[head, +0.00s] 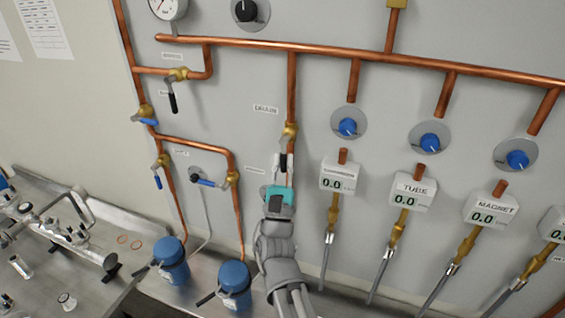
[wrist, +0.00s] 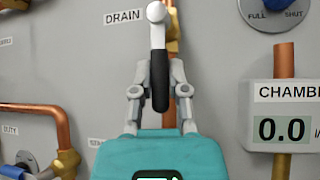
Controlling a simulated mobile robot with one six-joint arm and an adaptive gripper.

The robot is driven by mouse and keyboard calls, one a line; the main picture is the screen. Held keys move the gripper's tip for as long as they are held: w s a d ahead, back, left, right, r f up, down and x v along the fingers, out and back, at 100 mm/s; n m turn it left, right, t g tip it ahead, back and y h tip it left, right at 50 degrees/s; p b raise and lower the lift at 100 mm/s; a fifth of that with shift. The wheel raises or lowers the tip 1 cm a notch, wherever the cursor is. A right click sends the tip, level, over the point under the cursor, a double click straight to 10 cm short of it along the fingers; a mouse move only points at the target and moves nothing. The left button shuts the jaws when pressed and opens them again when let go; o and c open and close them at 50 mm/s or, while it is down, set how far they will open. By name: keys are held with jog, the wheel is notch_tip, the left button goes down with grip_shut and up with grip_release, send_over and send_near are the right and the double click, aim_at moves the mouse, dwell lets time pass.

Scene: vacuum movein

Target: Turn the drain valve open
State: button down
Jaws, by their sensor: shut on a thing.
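The drain valve (head: 289,132) is a brass body on a vertical copper pipe, beside the DRAIN label (head: 266,110). Its lever handle (wrist: 157,30) has a silver stem and a black grip, and it hangs straight down along the pipe. My gripper (wrist: 160,82) has one finger on each side of the black grip and is shut on it. In the head view my gripper (head: 283,164) reaches up to the handle from below. The brass body is mostly hidden behind the handle in the wrist view.
Blue knobs (head: 348,127) and flow displays, such as CHAMBER (head: 338,177), are to the right. Other lever valves (head: 173,98) and copper pipes are to the left. Blue canisters (head: 235,279) stand below on the bench, close to my arm.

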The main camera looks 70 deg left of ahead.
jog(key=c, duration=0.6)
grip_release()
jog(key=shift+c, duration=0.2)
jog(key=shift+w+d, duration=0.1)
jog(key=shift+d, duration=0.05)
